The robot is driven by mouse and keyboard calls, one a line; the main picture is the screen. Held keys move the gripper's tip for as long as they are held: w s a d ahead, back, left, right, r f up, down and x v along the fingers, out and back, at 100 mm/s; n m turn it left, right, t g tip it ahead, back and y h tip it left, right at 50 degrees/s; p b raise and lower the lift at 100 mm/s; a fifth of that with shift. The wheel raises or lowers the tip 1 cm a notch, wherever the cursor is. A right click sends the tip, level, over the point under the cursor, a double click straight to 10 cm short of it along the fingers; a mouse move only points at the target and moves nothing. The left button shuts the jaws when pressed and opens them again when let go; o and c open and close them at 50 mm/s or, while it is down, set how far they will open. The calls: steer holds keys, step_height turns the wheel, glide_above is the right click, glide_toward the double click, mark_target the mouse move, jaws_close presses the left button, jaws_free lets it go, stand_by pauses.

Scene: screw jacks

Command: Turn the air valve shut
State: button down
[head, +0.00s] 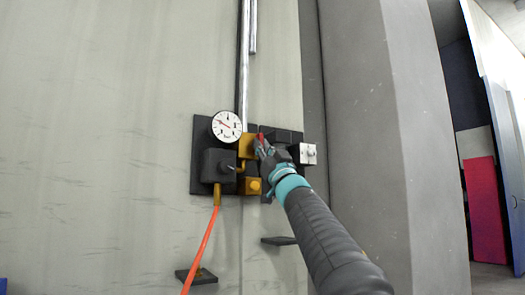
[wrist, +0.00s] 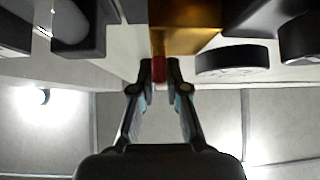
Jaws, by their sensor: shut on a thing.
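The air valve is a brass block (head: 246,146) on a dark wall plate, with a red handle (head: 261,140) at its right side. My gripper (head: 264,150) is at the handle, and my arm comes in from the lower right. In the wrist view the brass body (wrist: 187,32) is at the top centre, and the red handle (wrist: 159,70) sticks out from it. My gripper (wrist: 159,84) is shut on the red handle there, one finger on each side. The fingers cover part of the handle, so its full angle is hard to tell.
A round white gauge (head: 227,126) is just left of the valve. A dark box (head: 217,165) with an orange hose (head: 203,245) sits below it. A grey switch block (head: 308,154) is to the right. A grey pillar (head: 369,120) stands right of the panel.

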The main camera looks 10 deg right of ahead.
steer(key=shift+m+t+h, duration=0.4)
steer(key=shift+m+h, duration=0.8)
steer(key=c, duration=1.2)
jaws_free()
steer(key=shift+s, duration=0.1)
steer(key=shift+v, duration=5.95)
